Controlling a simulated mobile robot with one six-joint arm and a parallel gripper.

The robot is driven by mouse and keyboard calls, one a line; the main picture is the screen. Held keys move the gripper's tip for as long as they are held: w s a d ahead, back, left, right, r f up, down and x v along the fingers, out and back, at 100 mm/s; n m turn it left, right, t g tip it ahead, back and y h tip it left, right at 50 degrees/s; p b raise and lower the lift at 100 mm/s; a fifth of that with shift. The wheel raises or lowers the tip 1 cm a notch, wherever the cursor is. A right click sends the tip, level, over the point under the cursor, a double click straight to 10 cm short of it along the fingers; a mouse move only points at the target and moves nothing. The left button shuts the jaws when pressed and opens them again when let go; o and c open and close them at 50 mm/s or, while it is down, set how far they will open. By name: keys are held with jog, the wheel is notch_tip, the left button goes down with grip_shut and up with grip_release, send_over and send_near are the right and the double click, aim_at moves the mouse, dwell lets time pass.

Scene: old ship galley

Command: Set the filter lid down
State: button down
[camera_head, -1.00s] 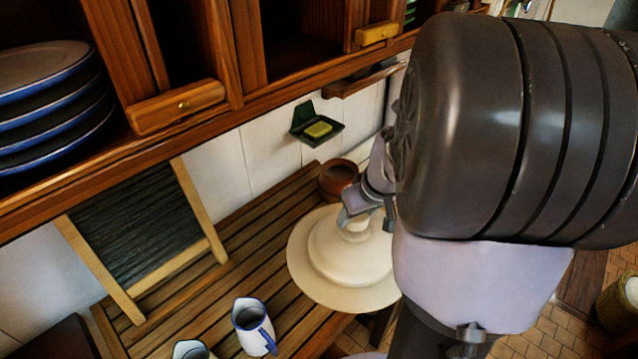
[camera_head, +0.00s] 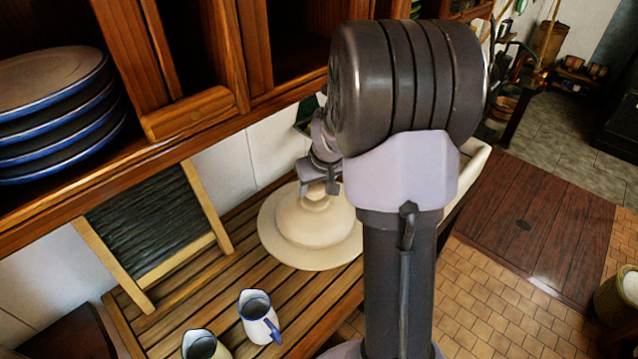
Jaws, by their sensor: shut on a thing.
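The filter lid (camera_head: 300,235) is a wide cream disc with a raised dome and a knob on top. It is over the slatted wooden counter, near its right end. My gripper (camera_head: 318,190) is shut on the lid's knob from above. The lid looks about level. I cannot tell whether its underside touches the slats. My arm hides part of the lid's right side and the counter behind it.
Two blue-rimmed white jugs (camera_head: 259,315) stand at the counter's front. A washboard (camera_head: 155,235) leans against the tiled wall. A wooden shelf with stacked plates (camera_head: 55,110) overhangs the counter. Bare slats (camera_head: 205,280) show between washboard and lid.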

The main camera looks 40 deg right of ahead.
aim_at(315, 201)
notch_tip(315, 201, down, 5)
jog(key=shift+r+b, duration=0.1)
jog(key=shift+b, duration=0.3)
jog(key=shift+w+f, duration=0.25)
jog(key=shift+f, duration=0.2)
jog(key=c, duration=0.6)
grip_release()
jog(key=shift+s+f, duration=0.1)
